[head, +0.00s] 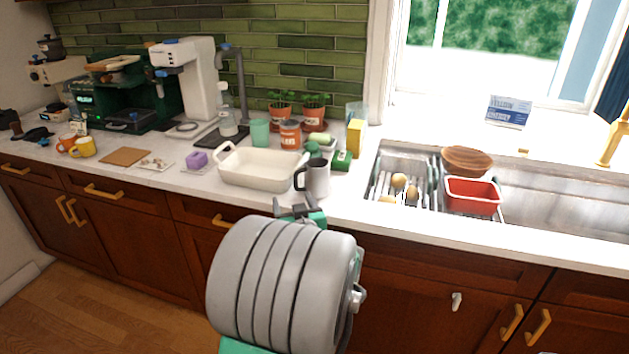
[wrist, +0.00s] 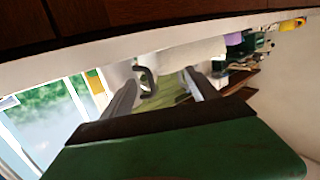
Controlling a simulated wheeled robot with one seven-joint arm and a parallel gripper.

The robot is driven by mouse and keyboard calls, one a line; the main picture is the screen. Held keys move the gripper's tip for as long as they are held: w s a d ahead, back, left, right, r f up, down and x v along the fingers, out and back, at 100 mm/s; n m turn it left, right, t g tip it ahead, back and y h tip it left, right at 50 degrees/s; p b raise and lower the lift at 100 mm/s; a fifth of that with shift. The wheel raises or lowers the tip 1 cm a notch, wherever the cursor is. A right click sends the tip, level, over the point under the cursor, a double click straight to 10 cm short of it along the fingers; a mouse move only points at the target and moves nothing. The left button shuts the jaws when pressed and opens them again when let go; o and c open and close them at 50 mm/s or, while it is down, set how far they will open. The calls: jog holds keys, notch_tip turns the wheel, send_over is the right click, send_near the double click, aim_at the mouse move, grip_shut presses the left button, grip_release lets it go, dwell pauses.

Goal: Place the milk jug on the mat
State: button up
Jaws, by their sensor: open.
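The milk jug (head: 318,177), grey-white with a dark handle on its left side, stands upright near the counter's front edge, right of a white baking dish. A flat brown mat (head: 126,156) lies bare on the counter at the left, near the orange and yellow mugs. My gripper (head: 300,211) is just in front of the jug and lower in the picture, at the counter edge. In the tilted wrist view its two fingers (wrist: 160,88) are spread and hold nothing. The jug's curved handle (wrist: 149,80) shows between and beyond them.
The white baking dish (head: 262,168) stands between jug and mat, with a purple block (head: 196,160) and a small tray (head: 155,165) further left. A yellow sponge box (head: 355,138) is behind the jug. The sink with dish rack (head: 402,187) lies right.

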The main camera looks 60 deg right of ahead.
aim_at(318, 180)
jog(key=s+d+h, duration=0.1)
jog(key=s, duration=0.1)
jog(key=s+d+r+m+g, duration=0.1)
jog(key=s, duration=0.1)
jog(key=s+d+h, duration=0.1)
jog(key=s, duration=0.1)
jog(key=shift+s+d+r+m+h, duration=0.15)
jog(key=shift+d+r+m+h, duration=0.15)
jog(key=shift+d+r+m, duration=0.1)
jog(key=p+x, duration=0.2)
jog(key=x, duration=0.5)
jog(key=shift+d+f+p, duration=0.1)
jog(key=shift+d+p, duration=0.2)
jog(key=c, duration=1.4)
jog(key=shift+g, duration=0.4)
grip_shut()
